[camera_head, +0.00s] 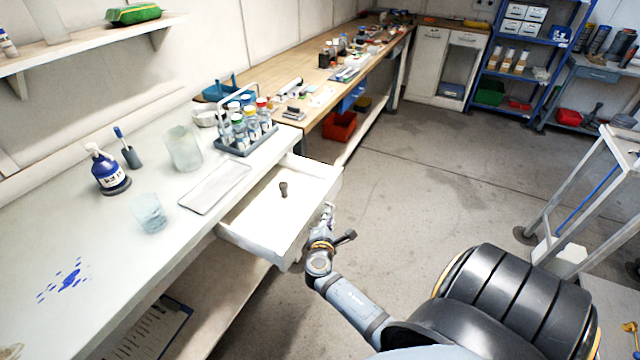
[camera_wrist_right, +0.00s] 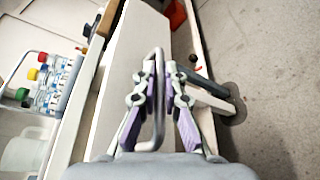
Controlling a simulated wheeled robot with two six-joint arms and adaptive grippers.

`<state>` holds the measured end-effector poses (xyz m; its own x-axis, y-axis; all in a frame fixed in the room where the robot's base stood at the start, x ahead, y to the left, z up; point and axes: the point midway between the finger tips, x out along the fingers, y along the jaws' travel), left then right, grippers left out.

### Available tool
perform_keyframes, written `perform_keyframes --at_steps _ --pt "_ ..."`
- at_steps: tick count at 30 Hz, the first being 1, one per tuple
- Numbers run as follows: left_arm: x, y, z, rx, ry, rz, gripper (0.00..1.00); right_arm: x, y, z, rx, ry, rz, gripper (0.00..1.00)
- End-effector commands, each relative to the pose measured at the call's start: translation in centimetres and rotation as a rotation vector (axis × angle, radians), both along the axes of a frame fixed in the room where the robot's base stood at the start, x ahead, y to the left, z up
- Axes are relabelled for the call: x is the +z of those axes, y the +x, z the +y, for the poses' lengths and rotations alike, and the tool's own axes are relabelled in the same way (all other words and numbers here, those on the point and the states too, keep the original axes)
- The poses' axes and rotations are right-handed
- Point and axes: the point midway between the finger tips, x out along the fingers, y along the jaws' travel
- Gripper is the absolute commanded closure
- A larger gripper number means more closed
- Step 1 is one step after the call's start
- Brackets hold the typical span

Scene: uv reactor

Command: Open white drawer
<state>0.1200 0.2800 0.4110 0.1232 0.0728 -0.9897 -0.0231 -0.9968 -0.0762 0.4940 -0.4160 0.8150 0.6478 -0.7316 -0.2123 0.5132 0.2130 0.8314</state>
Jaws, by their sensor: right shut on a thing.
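The white drawer (camera_head: 258,218) stands well out from under the white worktop (camera_head: 110,245) in the head view. Its inside shows, with a small dark object (camera_head: 284,189) lying in it. My right gripper (camera_head: 328,212) is at the outer face of the drawer front. In the right wrist view, the fingers of my right gripper (camera_wrist_right: 165,72) are shut on the grey bar handle (camera_wrist_right: 157,115), which runs between them. In the head view the handle is mostly hidden by the gripper. My left gripper is not in view.
On the worktop are a rack of capped bottles (camera_head: 246,128), a flat tray (camera_head: 215,188), a clear beaker (camera_head: 150,213), a clear jar (camera_head: 184,148) and a blue bottle (camera_head: 109,172). A red bin (camera_head: 339,127) stands beyond the drawer.

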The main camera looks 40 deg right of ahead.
Motion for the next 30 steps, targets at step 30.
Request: perform_keyframes --at_steps 30 --pt "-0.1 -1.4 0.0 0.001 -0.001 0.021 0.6 0.6 -2.3 2.1 -0.002 0.003 -0.001 0.81"
